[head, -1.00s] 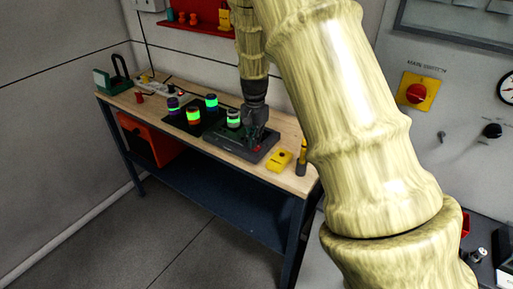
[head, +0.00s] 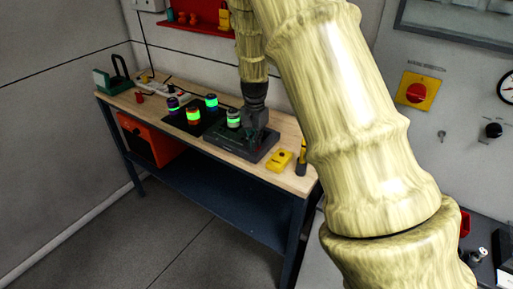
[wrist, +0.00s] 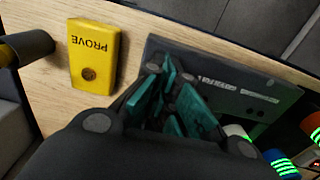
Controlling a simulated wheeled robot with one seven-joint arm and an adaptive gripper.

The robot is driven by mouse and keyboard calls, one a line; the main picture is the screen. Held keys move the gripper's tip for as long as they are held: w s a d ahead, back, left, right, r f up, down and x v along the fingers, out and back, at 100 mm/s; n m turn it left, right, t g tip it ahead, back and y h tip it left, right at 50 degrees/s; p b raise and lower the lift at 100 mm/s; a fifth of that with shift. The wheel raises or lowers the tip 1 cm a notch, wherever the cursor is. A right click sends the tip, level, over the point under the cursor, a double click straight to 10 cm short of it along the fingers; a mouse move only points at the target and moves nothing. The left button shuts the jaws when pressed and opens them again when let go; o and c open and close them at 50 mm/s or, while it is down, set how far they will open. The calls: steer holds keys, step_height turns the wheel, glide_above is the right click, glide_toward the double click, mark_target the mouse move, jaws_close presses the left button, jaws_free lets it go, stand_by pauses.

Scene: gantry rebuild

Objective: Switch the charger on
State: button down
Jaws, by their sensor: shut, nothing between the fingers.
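The charger (head: 221,140) is a low dark grey box at the right part of the workbench, with a green-banded cylinder (head: 233,118) standing on its left half. In the wrist view the charger (wrist: 262,92) shows pale lettering on its top. My gripper (head: 260,147) points down at the charger's right half, fingers shut and empty. In the wrist view its teal-padded fingers (wrist: 170,78) come together over the charger's end nearer the yellow box. The fingers hide the charger top under them, so I cannot see a switch or tell whether they touch it.
A yellow box marked PROVE (wrist: 95,55) lies close beside the charger. It also shows in the head view (head: 279,160), with a dark-and-yellow tool (head: 301,160) to its right. Several banded cylinders (head: 193,116) stand left of the charger. A power strip (head: 165,88) lies farther back.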

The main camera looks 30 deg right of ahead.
steer(key=shift+f, duration=0.55)
stand_by(0.5)
steer(key=shift+r+p, duration=2.75)
steer(key=shift+r, duration=0.75)
